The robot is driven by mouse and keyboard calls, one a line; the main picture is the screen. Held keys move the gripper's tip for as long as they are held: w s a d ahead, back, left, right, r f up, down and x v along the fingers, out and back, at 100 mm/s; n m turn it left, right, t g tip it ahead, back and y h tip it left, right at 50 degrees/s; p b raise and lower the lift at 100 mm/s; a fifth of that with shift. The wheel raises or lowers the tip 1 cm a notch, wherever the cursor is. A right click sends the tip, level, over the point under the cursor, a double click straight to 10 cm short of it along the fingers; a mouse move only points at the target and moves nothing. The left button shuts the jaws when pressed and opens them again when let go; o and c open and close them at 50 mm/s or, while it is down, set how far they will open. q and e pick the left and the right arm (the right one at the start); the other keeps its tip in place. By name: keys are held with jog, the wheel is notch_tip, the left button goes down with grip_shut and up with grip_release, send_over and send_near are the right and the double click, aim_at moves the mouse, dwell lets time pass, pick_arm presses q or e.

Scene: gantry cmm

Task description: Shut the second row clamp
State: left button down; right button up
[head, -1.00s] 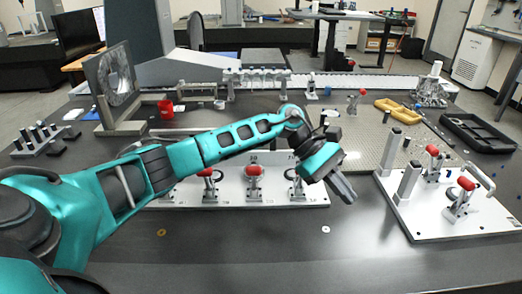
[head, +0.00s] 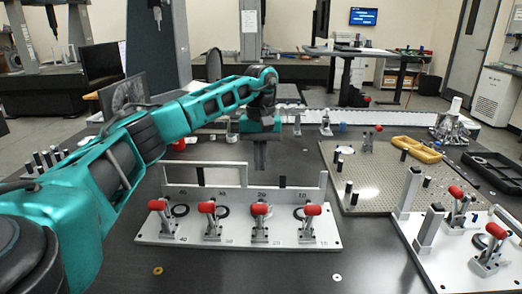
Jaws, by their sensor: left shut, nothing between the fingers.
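A white plate (head: 150,236) on the dark table carries a row of several toggle clamps with red grips. Small marks on it seem to run from 4 at left to 1 at right. The clamp by the 2 mark (head: 260,210) is third from the left. Its red grip is raised and faces me; I cannot tell whether its arm is down. The clamp by the 1 mark (head: 312,211) is to its right. My left gripper (head: 261,166) is shut and empty, pointing down above the plate's back rail, apart from the clamps. My right gripper is out of view.
A second white fixture (head: 440,262) with posts and red-gripped clamps stands at right. Behind it are a perforated plate (head: 380,190), a yellow tray (head: 416,148) and a black tray (head: 490,165). The table in front of the row is mostly clear, with two small washers.

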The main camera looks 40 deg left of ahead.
aim_at(260, 215)
pick_arm(q)
jog(key=shift+s+d+f+b, duration=0.1)
jog(key=shift+s+d+f, duration=0.35)
jog(key=shift+f, duration=0.6)
jog(key=shift+s+d+f+b, duration=0.15)
jog(key=shift+s+d+f, duration=0.2)
jog(key=shift+f, duration=0.75)
jog(key=shift+s+d+f+b, duration=0.1)
jog(key=shift+s+d+f, duration=0.35)
jog(key=shift+f, duration=0.6)
jog(key=shift+a, duration=0.1)
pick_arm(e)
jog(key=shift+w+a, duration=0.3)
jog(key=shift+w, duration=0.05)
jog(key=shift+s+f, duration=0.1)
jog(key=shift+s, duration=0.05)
pick_arm(q)
jog(key=shift+s+d+t, duration=0.3)
jog(key=shift+s, duration=0.1)
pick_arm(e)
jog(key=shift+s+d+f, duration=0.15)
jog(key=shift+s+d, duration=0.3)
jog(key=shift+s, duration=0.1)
pick_arm(q)
jog(key=shift+y, duration=0.3)
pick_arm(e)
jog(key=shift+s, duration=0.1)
